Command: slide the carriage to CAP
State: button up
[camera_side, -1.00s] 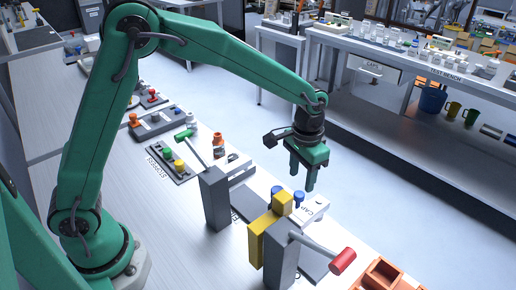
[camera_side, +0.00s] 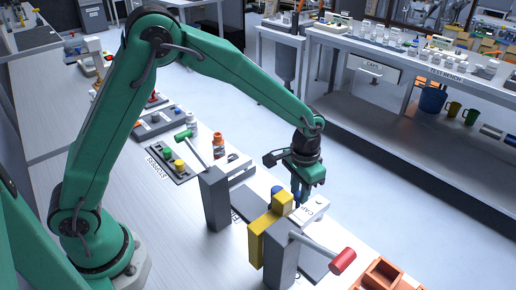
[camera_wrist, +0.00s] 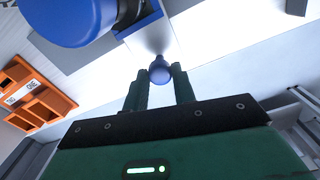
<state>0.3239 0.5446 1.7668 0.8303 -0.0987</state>
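The white plate lettered CAP (camera_side: 308,208) lies on the bench in the side view, just below my gripper (camera_side: 301,196). In the wrist view a small round blue knob (camera_wrist: 160,73) sits between the tips of my gripper (camera_wrist: 160,78). The fingers stand apart on either side of it; a firm hold does not show. A larger blue cylinder (camera_wrist: 72,18) fills the wrist view's upper left. A blue part (camera_side: 276,190) also shows in the side view beside my gripper. I cannot make out the carriage's outline; my gripper covers part of that area.
A yellow block (camera_side: 257,240) and a grey post (camera_side: 282,258) with a red-ended lever (camera_side: 342,261) stand in front of the plate. Another grey post (camera_side: 215,198) with a green-ended lever (camera_side: 183,136) stands to the left. An orange tray (camera_side: 380,280) is at lower right.

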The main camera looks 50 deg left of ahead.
grip_shut()
jog(key=shift+d, duration=3.85)
jog(key=o, duration=0.7)
grip_release()
jog(key=shift+o, duration=0.2)
jog(key=shift+r, duration=0.1)
notch_tip(320, 180, up, 8)
